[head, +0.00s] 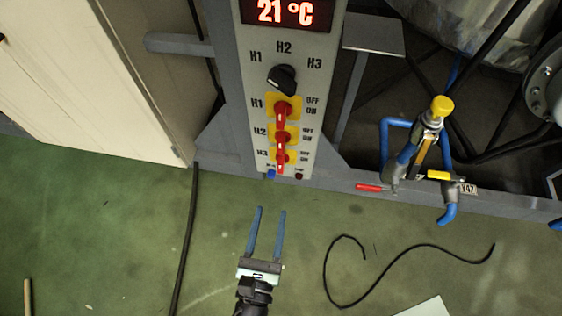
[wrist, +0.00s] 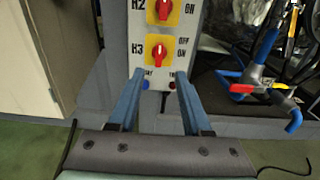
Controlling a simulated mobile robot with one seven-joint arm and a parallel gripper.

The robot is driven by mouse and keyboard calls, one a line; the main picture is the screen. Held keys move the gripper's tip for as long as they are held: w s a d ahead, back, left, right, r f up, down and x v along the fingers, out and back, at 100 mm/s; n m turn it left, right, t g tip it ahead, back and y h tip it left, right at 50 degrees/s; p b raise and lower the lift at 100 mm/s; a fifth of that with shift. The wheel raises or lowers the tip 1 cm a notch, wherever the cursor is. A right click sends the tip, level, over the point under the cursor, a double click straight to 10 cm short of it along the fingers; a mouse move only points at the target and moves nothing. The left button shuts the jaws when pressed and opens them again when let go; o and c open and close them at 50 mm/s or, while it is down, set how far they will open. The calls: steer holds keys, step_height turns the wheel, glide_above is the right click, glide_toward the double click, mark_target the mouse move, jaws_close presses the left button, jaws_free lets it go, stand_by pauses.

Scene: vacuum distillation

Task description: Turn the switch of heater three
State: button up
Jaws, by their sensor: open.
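The grey control panel (head: 246,70) stands ahead of me, with a column of red switches on yellow plates labelled H1, H2 and H3. The heater three switch (head: 281,157) is the lowest one, beside the H3 label. In the wrist view the heater three switch (wrist: 158,52) shows with its red handle upright, just beyond and above my fingertips. My gripper (head: 270,209) is open and empty, with two blue fingers pointing at the panel's lower end. In the wrist view my gripper (wrist: 161,72) has its fingers on either side of the panel's bottom part, apart from the switch.
The H2 switch (wrist: 163,9) is directly above. A blue button (head: 271,174) and a dark red button (head: 298,176) sit below the H3 switch. Blue pipes with a yellow-capped valve (head: 441,106) stand to the right. Black cable (head: 345,305) lies on the green floor.

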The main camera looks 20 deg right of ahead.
mark_target(280, 167)
steer(key=b+x, duration=0.3)
steer(key=x, duration=0.9)
steer(key=shift+w+r, duration=0.1)
jaws_close()
